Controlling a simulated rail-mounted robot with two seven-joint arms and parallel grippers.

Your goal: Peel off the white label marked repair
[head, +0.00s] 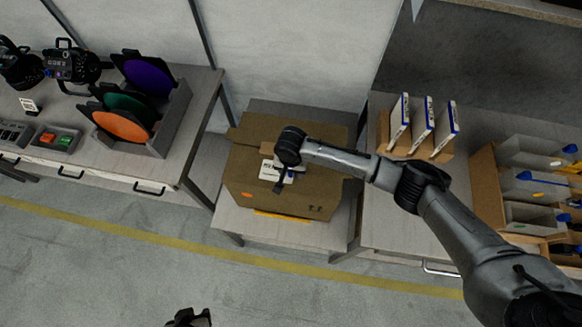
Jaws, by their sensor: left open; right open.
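A brown cardboard box (240,160) stands on a low table in the middle of the head view. A white label (267,170) with dark lettering is on the box, partly hidden by my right gripper, so I cannot read it fully. My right gripper (280,187) is over the label's right part, pointing down at the box. It is open, and I cannot tell whether its fingers touch the label. My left gripper (190,318) shows only partly at the bottom edge, over the floor, open and away from the box.
The left bench (175,165) holds colored filter discs (121,126) in a rack, stage lamps (68,65) and small trays. The right bench (380,225) holds upright white packs (421,122) and grey bins (527,187). The floor in front is clear.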

